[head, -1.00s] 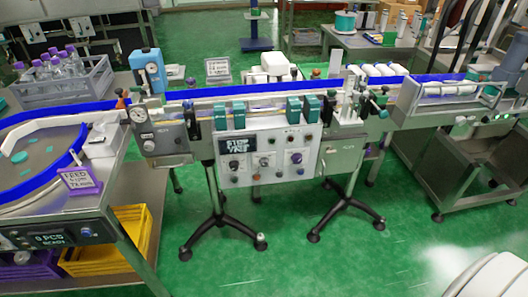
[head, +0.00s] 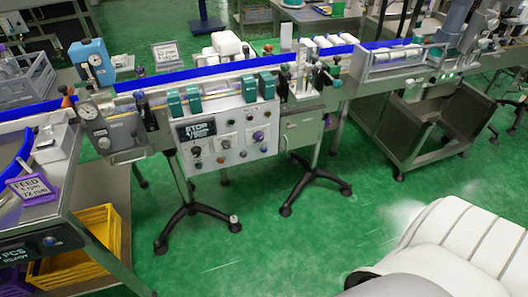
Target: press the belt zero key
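The white control panel (head: 238,117) hangs on the front of the belt machine, left of the middle in the head view. Its dark display (head: 197,130) reads "STOP" on top, with a smaller line below that I cannot make out. Several small knobs and keys sit right of and below the display, among them a purple one (head: 258,136). Their labels are too small to read, so I cannot tell which is the belt zero key. Neither gripper is in view. A white rounded body part of mine fills the lower right, without fingers showing.
The blue belt (head: 215,70) runs above the panel, with teal blocks (head: 265,86) in front of it. Black tripod feet (head: 183,215) stand on the green floor. A yellow crate (head: 100,230) is under the left table.

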